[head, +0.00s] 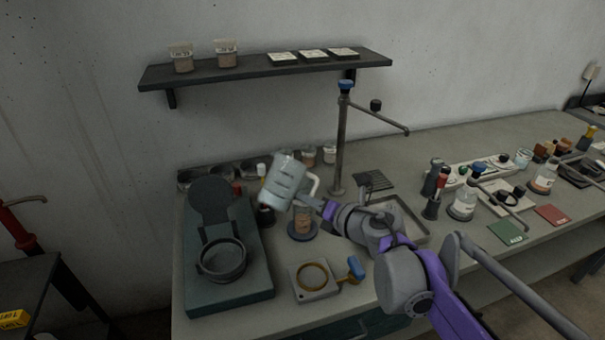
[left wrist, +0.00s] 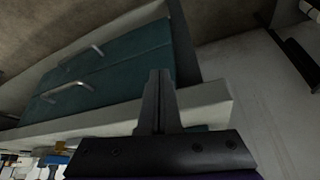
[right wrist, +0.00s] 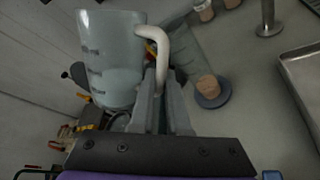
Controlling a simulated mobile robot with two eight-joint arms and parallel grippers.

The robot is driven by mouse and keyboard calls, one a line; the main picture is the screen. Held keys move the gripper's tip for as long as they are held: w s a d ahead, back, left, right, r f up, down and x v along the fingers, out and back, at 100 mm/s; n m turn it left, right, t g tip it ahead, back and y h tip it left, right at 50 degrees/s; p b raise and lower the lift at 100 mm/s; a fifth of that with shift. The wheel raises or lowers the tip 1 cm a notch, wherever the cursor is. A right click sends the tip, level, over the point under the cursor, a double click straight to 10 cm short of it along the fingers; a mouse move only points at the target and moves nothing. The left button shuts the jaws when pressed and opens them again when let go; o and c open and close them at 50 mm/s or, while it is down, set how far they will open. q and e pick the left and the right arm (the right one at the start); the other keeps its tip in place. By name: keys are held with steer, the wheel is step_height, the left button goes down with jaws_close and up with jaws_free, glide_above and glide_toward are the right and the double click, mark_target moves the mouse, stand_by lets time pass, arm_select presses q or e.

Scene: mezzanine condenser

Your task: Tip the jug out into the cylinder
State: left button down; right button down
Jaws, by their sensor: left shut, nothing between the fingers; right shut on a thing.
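The jug (head: 283,181) is a pale translucent vessel with dark marks and a white handle. My right gripper (head: 322,207) is shut on the jug's handle and holds it above the bench, tilted in the head view. The jug also shows at the upper left of the right wrist view (right wrist: 108,62). The cylinder (head: 303,219) stands upright on a round dark base, just below and right of the jug, with tan matter visible. It also shows in the right wrist view (right wrist: 209,88), apart from the jug. My left gripper (left wrist: 160,100) is shut and empty, beside the bench's teal drawers.
A teal device with a round pan (head: 221,260) stands left of the cylinder. A plate with a yellow ring (head: 312,279) lies in front. A tall tap post (head: 340,145) rises behind, and a metal tray (head: 402,220) lies to the right. A shelf (head: 265,68) hangs above.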

steer(key=shift+s+a+r+m+g+y, duration=0.15)
steer(key=shift+s+r+m+g, duration=0.1)
steer(key=shift+r+m+g, duration=0.25)
steer(key=shift+s+a+r+m+g+y, duration=0.1)
steer(key=shift+s+r+m+g+y, duration=0.1)
steer(key=shift+r+m+g, duration=0.3)
stand_by(1.2)
steer(key=shift+s+a+f+m+y, duration=0.15)
steer(key=shift+f+m+y, duration=0.1)
steer(key=shift+m, duration=0.15)
steer(key=shift+f, duration=0.1)
steer(key=shift+m, duration=0.3)
steer(key=shift+g, duration=0.3)
stand_by(0.4)
steer(key=shift+r+m, duration=0.25)
steer(key=shift+m, duration=0.05)
stand_by(0.4)
